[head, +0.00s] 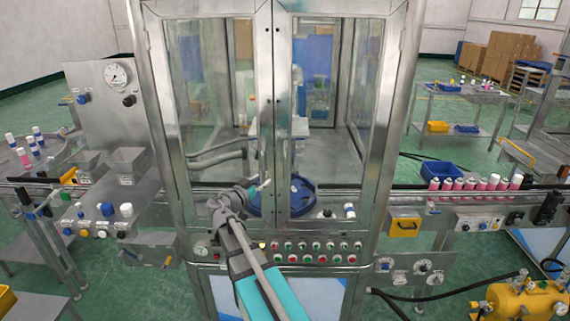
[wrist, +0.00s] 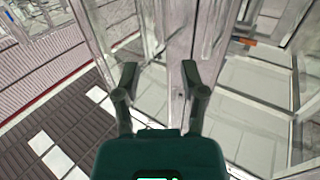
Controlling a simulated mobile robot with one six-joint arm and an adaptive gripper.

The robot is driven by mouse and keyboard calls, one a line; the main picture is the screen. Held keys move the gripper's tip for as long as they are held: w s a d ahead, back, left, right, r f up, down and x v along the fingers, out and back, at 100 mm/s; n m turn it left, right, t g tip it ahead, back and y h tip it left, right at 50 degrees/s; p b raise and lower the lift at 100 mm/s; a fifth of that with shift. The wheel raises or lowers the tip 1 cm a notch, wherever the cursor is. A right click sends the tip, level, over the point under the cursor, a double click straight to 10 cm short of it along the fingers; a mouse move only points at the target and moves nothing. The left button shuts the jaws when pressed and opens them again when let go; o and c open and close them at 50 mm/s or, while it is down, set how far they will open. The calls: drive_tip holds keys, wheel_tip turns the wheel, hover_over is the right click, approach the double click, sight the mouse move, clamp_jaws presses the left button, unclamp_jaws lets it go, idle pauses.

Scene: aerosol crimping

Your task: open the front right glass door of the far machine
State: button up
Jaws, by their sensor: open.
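The front right glass door (head: 340,120) of the machine in front of me looks closed, its metal stile (head: 282,130) beside the front left glass door (head: 212,110). My gripper (head: 262,186) is in front of the left door's lower part, near the seam between the doors. In the wrist view my gripper (wrist: 160,75) is open with nothing between its fingers. A pale metal door frame (wrist: 179,50) lies beyond the fingertips; I cannot tell whether they touch it. No handle shows clearly.
A blue round tray (head: 300,196) shows through the glass. A button panel (head: 312,252) is below the doors. A conveyor with pink cans (head: 470,184) runs right, near a blue bin (head: 441,172). A yellow tank (head: 522,300) stands lower right.

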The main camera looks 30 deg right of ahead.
drive_tip(key=shift+d, duration=0.1)
drive_tip(key=x, duration=1.3)
drive_tip(key=shift+w+d, duration=0.15)
drive_tip(key=shift+d, duration=0.15)
clamp_jaws()
